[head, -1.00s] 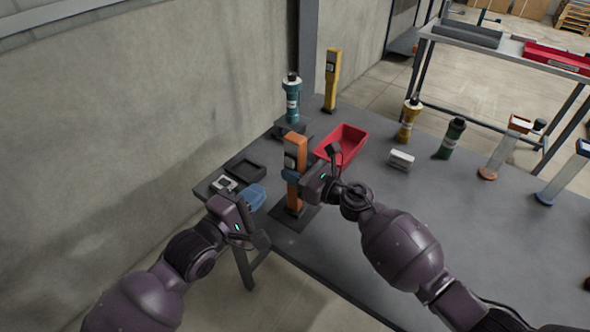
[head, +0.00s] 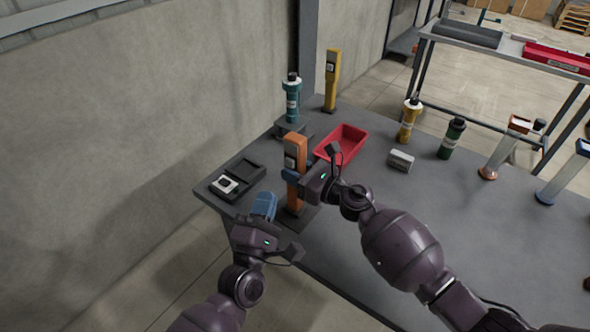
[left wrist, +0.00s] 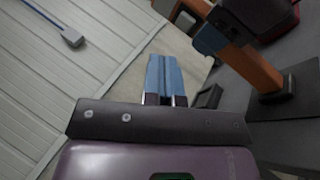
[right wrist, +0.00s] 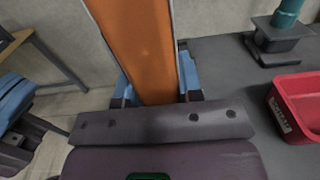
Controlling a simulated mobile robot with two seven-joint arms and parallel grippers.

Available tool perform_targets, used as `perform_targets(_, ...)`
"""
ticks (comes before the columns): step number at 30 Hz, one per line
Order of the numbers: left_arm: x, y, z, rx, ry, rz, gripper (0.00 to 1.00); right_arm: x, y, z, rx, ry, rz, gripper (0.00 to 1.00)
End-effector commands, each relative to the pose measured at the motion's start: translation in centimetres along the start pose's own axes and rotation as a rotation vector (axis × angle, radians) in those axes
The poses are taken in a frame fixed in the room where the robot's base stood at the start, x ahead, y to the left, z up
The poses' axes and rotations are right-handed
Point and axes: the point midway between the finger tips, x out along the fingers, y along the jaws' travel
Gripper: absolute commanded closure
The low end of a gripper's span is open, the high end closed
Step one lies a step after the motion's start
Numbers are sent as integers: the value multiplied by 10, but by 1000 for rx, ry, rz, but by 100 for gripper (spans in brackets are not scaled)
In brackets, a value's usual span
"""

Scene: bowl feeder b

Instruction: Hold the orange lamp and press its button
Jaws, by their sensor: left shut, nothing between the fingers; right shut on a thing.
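The orange lamp (head: 296,196) stands upright on a dark base plate at the table's near left edge. A small light panel shows near its top in the head view. My right gripper (head: 292,174) is shut around the lamp's post from the right; the post also fills the space between its fingers in the right wrist view (right wrist: 142,45). My left gripper (head: 265,203) is shut and empty, with its blue fingers together, just left of the lamp and apart from it. The left wrist view shows the closed fingers (left wrist: 164,78) and the lamp's orange post (left wrist: 252,68) to their right. I cannot make out the button.
A black tray with a white-and-black device (head: 225,185) lies left of the lamp. A red bin (head: 350,137), a teal bottle (head: 292,104) and a yellow post (head: 332,80) stand behind. A small grey box (head: 401,160) lies to the right. The table's front right area is clear.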

Motion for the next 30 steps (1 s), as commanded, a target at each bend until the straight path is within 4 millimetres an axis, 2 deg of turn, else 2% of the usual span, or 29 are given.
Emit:
perform_targets(7, -8, 16, -22, 198, 143, 158, 100, 0, 0, 0, 0, 1, 0, 100)
perform_targets(16, -6, 22, -24, 302, 181, 196, 100, 0, 0, 0, 0, 1, 0, 100)
perform_targets(30, 37, -1, -13, 301, 178, 195, 100, 0, 0, 0, 0, 1, 0, 100)
